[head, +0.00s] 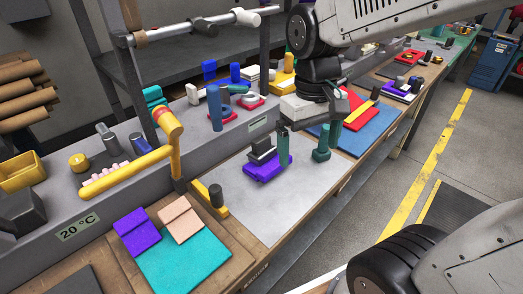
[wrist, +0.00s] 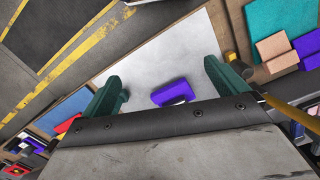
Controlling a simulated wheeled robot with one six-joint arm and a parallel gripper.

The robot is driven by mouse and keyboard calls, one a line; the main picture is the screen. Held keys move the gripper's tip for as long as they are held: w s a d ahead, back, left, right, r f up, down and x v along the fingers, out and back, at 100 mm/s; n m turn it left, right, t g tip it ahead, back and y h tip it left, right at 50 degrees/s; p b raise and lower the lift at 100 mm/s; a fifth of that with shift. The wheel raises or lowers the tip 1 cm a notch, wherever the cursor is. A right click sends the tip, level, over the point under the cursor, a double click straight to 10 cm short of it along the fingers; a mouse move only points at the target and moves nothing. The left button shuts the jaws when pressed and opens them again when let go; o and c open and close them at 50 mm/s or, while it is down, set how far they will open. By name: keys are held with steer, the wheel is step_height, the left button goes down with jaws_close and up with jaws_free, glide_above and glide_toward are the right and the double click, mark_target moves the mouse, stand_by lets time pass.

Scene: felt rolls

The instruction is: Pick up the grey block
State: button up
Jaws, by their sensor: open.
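A small block with grey and dark faces (head: 263,156), which I take for the grey block, is at the purple felt (head: 262,172) on the pale work surface. In the wrist view the purple felt (wrist: 170,93) shows just beyond my gripper's edge, and the block is mostly hidden. My gripper (head: 308,150) points down over the surface with its dark green fingers wide apart and nothing between them. In the head view one finger stands just right of the block and partly overlaps the felt. My gripper also shows in the wrist view (wrist: 160,74).
A dark green object (head: 321,155) stands close to my gripper on the right. A yellow piece with a dark cylinder (head: 214,198) lies at the left edge. Teal felt (head: 185,262) is front left; blue felt (head: 352,138) is at right. The pale surface (head: 275,215) is clear in front.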

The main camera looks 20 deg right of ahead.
steer(key=n, duration=0.2)
glide_above(262, 138)
steer(key=s, duration=0.6)
step_height(262, 138, down, 6)
steer(key=shift+n+t, duration=0.5)
steer(key=shift+n, duration=0.3)
steer(key=w, duration=0.6)
steer(key=shift+a+f, duration=0.15)
steer(key=shift+a, duration=0.05)
step_height(262, 138, down, 8)
steer(key=shift+s+d+r, duration=0.15)
steer(key=c, duration=1.4)
steer(key=shift+o, duration=0.2)
steer(key=shift+r, duration=0.1)
steer(key=shift+r, duration=0.9)
steer(key=shift+s+r, duration=0.1)
steer(key=shift+r, duration=0.85)
steer(key=s+r, duration=0.1)
steer(key=s, duration=1.4)
steer(key=shift+s, duration=0.4)
